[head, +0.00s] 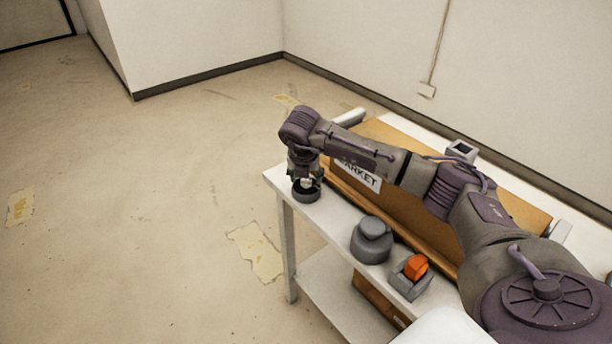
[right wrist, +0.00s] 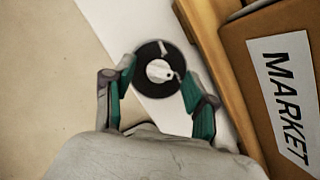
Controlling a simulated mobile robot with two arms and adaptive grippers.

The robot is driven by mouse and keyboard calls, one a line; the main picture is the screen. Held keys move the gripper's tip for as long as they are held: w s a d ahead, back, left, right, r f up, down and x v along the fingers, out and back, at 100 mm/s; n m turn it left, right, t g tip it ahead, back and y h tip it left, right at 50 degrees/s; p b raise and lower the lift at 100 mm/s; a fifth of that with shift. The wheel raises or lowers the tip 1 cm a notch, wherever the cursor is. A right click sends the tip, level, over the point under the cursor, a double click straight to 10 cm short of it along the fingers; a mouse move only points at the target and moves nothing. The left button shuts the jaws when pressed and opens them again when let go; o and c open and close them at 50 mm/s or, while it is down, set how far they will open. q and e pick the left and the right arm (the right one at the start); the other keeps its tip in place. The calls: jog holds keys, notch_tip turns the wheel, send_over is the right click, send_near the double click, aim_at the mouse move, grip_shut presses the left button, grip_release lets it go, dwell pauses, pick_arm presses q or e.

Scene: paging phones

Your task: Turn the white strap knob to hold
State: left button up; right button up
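The white strap knob (right wrist: 159,70) sits at the centre of a round dark dial base (right wrist: 146,88) in the right wrist view. The base also shows near the table's far left corner in the head view (head: 306,195). My right gripper (head: 304,176) points down just above it. In the right wrist view, my right gripper (right wrist: 158,84) is open, with one green-padded finger on each side of the dial. I cannot tell whether the fingers touch the base. My left gripper is out of view.
A brown box labelled MARKET (right wrist: 240,60) stands beside the dial. On the white table (head: 337,222) are a grey rounded device (head: 371,243) and a grey block with an orange part (head: 415,267). Open floor (head: 140,200) lies to the left.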

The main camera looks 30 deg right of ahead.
jog(key=v, duration=1.2)
dwell(0.4)
